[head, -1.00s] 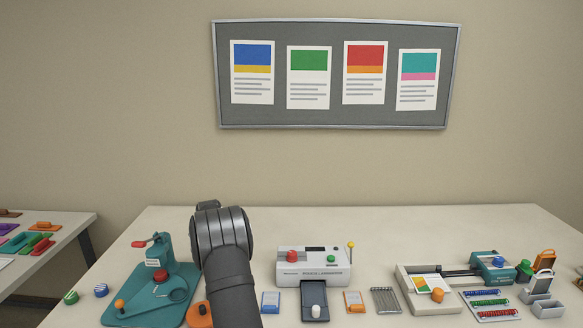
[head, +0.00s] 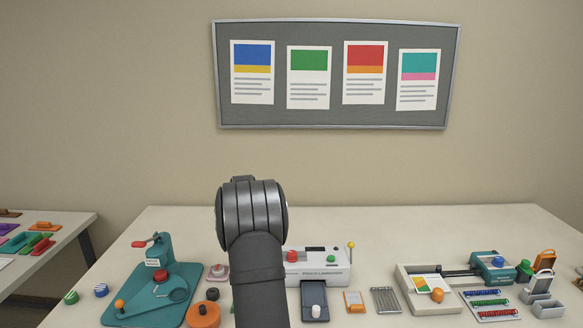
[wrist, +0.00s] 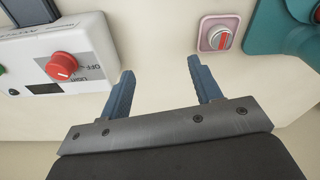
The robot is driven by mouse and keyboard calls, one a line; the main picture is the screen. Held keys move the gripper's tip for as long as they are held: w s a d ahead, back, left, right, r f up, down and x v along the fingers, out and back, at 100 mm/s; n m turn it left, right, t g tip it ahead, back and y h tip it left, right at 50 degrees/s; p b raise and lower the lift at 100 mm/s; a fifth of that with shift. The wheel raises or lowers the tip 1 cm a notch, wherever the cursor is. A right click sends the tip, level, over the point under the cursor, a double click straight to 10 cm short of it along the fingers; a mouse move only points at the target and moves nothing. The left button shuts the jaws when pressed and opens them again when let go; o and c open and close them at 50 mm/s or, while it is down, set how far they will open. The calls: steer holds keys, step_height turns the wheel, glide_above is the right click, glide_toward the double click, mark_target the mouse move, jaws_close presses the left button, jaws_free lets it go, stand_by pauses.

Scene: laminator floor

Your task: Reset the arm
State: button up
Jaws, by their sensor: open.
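My gripper (wrist: 166,88) shows in the wrist view with its two blue-grey fingers apart and nothing between them. The fingertips point at bare table between the white laminator (wrist: 85,35) with its red knob (wrist: 63,65) and a pink block with a red-and-grey switch (wrist: 220,36). In the head view my dark arm rises from the bottom edge and hides its own gripper. It covers the left part of the laminator (head: 325,273) there.
A teal press (head: 150,295) stands to the left, with an orange round piece (head: 203,314) beside it. A beige-and-teal machine (head: 430,303) and small trays are on the right. A pinboard (head: 335,115) hangs on the wall. The table's back strip is clear.

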steer(key=s+a+n, duration=0.4)
steer(key=a+n, duration=0.2)
steer(key=n, duration=0.3)
steer(key=s+a+n+g+y, duration=0.1)
steer(key=s+a+n, duration=0.4)
steer(key=n, duration=0.4)
steer(key=shift+s+a+g, duration=0.25)
steer(key=shift+a+g, duration=0.05)
steer(key=shift+a, duration=0.05)
steer(key=shift+r, duration=0.15)
steer(key=w+d+m, duration=0.5)
steer(key=d+m, duration=0.1)
steer(key=m, duration=0.3)
steer(key=shift+d+r+t, duration=0.2)
steer(key=shift+d+t, duration=0.15)
steer(key=shift+t, duration=0.05)
stand_by(0.3)
steer(key=shift+w, duration=0.1)
